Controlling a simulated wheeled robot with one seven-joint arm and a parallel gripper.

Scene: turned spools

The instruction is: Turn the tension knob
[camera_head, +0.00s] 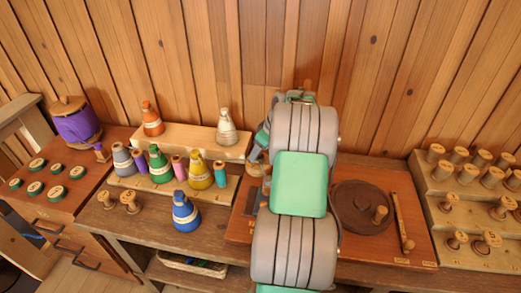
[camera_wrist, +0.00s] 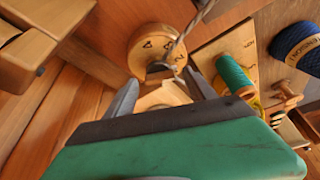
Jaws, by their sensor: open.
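In the wrist view a round wooden piece (camera_wrist: 152,42) with dark marks on its face lies just beyond my fingertips. It looks like a knob, but I cannot be sure it is the tension knob. My gripper (camera_wrist: 160,78) is open, its grey fingers apart. A pale, angular wooden part (camera_wrist: 165,95) shows between the fingers; I cannot tell whether they touch it. A thin cord crosses the round piece.
In the head view a brown board (camera_head: 414,214) carries a dark round disc (camera_head: 350,196). Thread cones, including a blue one (camera_head: 186,212), stand left of my arm. A stepped rack (camera_head: 452,202) of wooden spools is at the right. A green spool (camera_wrist: 233,72) is close right of my gripper.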

